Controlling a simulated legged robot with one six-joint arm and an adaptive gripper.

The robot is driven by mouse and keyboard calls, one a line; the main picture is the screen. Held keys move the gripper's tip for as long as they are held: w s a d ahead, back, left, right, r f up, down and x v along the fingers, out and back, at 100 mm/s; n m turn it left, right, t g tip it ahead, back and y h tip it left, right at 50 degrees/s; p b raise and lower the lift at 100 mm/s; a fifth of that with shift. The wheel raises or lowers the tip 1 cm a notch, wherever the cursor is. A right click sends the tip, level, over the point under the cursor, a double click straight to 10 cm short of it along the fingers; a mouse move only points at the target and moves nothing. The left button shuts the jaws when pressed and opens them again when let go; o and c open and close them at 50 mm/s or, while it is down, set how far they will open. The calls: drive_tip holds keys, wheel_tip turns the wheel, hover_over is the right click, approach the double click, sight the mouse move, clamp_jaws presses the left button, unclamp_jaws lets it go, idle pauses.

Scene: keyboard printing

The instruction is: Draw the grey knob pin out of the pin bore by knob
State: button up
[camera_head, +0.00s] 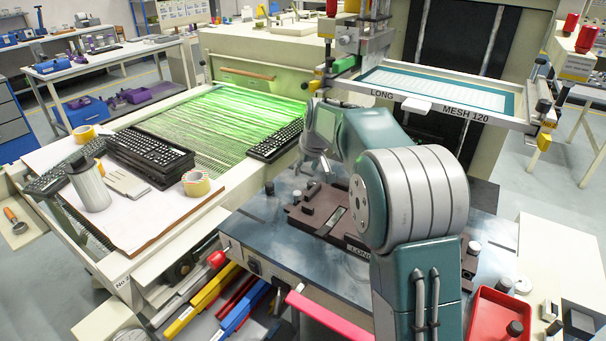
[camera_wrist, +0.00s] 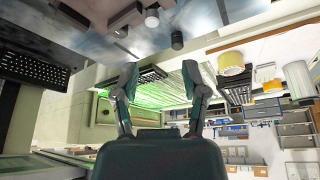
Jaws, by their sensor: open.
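A dark reddish-brown fixture plate (camera_head: 338,238) lies on the blue-grey machine table, partly hidden behind my arm. A small light grey knob (camera_head: 296,197) shows at its left end, beside a dark upright block. In the wrist view, a pale grey round knob (camera_wrist: 151,19) shows near the top edge by the brown plate (camera_wrist: 127,14), with another small pale knob (camera_wrist: 120,32) beside it. I cannot tell which is the grey knob pin; the bore is not visible. My gripper (camera_head: 318,168) is above the plate's left part. Its fingers (camera_wrist: 160,68) are apart, with nothing between them.
A dark round knob (camera_head: 269,187) stands on the table left of the plate. A screen frame (camera_head: 440,106) is behind my arm. A red tray (camera_head: 497,318) is at front right. Keyboards (camera_head: 150,152) and tape rolls lie on the left board. The table's left front is clear.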

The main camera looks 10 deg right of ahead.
approach(297, 192)
drive_tip(key=x, duration=1)
drive_tip(key=shift+f, duration=0.15)
clamp_jaws()
drive_tip(key=shift+r, duration=0.2)
drive_tip(key=shift+r, duration=1.85)
